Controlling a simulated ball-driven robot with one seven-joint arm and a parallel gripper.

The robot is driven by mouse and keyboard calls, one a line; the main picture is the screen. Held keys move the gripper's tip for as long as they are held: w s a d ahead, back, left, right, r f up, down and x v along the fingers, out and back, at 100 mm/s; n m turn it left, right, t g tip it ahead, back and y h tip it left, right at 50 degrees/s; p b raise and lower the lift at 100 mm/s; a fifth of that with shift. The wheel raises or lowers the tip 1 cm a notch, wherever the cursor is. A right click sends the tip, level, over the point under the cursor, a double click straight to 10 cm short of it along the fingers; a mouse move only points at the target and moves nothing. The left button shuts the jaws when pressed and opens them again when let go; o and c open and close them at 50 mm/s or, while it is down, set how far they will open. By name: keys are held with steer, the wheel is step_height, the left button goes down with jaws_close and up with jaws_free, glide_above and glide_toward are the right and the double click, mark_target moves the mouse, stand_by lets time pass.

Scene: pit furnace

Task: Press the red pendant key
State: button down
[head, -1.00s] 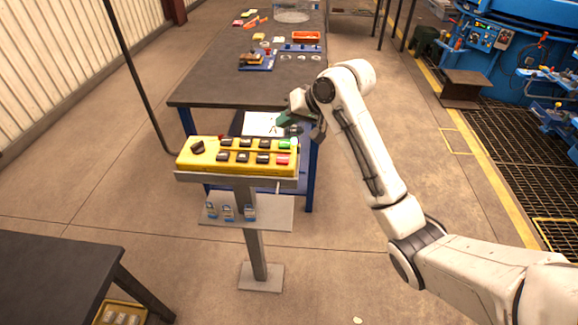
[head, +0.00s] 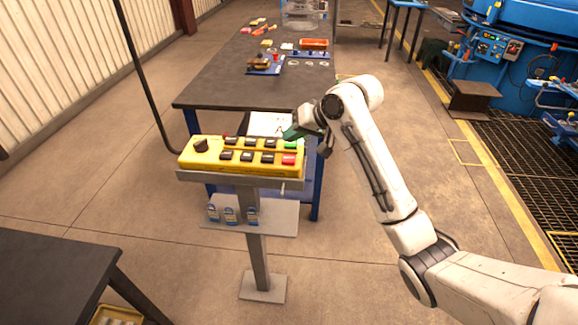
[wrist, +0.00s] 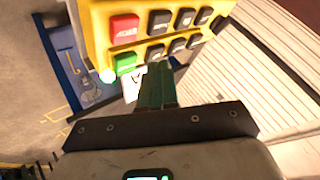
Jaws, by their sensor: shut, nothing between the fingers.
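The yellow pendant (head: 230,170) lies tilted on a grey stand. Its red key (head: 289,160) is at the lower right corner, just in front of the green key (head: 291,145). Dark keys fill the rows to their left. In the wrist view the red key (wrist: 124,27) has pale lettering, with the green key (wrist: 124,61) between it and my fingers. My gripper (head: 291,132) has green fingers, shut and empty, near the pendant's far right edge behind the green key. In the wrist view the fingers (wrist: 157,80) point towards the key rows; contact cannot be told.
A black knob (head: 200,145) sits at the pendant's left end. A long dark table (head: 235,92) stands behind, and another dark table (head: 55,270) is at front left.

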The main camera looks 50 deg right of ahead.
mark_target(293, 159)
steer(key=shift+f+b, duration=0.4)
steer(key=shift+f, duration=1.5)
stand_by(0.5)
steer(key=shift+f, duration=0.4)
steer(key=shift+f, duration=0.45)
stand_by(0.8)
steer(key=shift+r, duration=0.1)
steer(key=shift+r+p, duration=0.8)
steer(key=shift+p, duration=0.25)
step_height(293, 159, up, 5)
steer(key=p, duration=0.5)
